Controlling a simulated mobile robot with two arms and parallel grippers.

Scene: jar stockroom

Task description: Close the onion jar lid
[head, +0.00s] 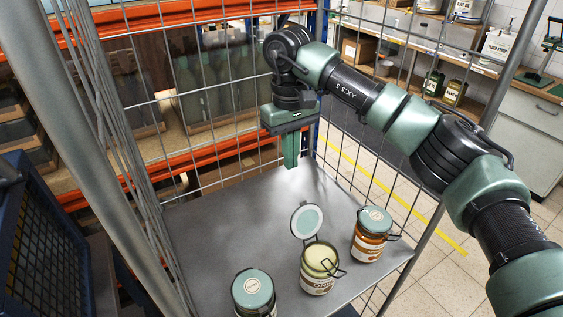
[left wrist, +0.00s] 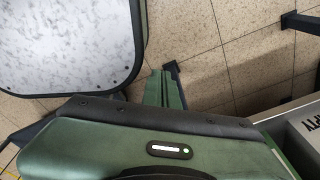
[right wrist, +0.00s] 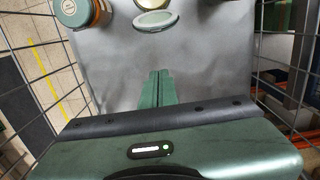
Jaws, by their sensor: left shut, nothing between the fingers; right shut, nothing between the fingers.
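The onion jar (head: 317,284) stands upright on the grey shelf of a wire cage cart. Its round lid (head: 306,233) is open, swung up on the far side of the jar's mouth, with its pale green inner face toward the head camera. The lid also shows at the top of the right wrist view (right wrist: 155,24), with the jar partly cut off. My right gripper (head: 290,166) is shut and empty, pointing down above the shelf, beyond the lid and apart from it. My left gripper (left wrist: 165,88) is shut and empty over the tiled floor; the head view does not show it.
A jar with orange-brown contents (head: 370,238) stands right of the onion jar, and another closed jar (head: 254,296) stands to the left. Wire mesh walls (head: 215,85) and posts surround the shelf (head: 215,228). The shelf behind the lid is bare.

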